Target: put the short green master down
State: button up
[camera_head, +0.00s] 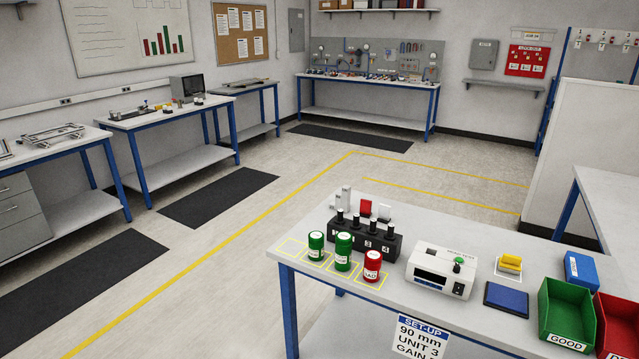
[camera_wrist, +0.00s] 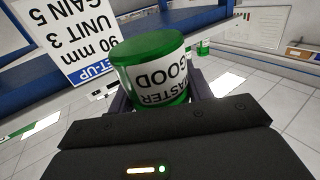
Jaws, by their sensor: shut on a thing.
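A green master (camera_wrist: 148,58) with a white label reading "MASTER GOOD" fills the middle of the wrist view. My gripper (camera_wrist: 155,98) is shut on it, with dark fingers at its sides. The wrist picture is upside down, so the held master is about upright. My gripper is not in the head view. On the table in the head view stand a green master (camera_head: 316,246), a second green master (camera_head: 343,251) and a red master (camera_head: 372,266).
The table (camera_head: 460,305) also holds a black block with knobs (camera_head: 350,247), a white gauge box (camera_head: 441,270), a blue pad (camera_head: 506,297), a green bin (camera_head: 566,317) and a red bin (camera_head: 615,325). A set-up sign (camera_head: 420,337) hangs at its front edge. Floor left of it is clear.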

jog(key=w+r, duration=0.4)
jog(key=r, duration=0.1)
jog(key=shift+w+a+r, duration=0.15)
jog(key=shift+w+r, duration=0.05)
jog(key=s+f, duration=0.4)
jog(key=f, duration=0.1)
jog(key=shift+s+f, duration=0.3)
jog(key=shift+w, duration=0.1)
jog(key=w+r, duration=0.4)
jog(key=r, duration=0.1)
jog(key=shift+w+r, duration=0.2)
jog(key=shift+r, duration=0.1)
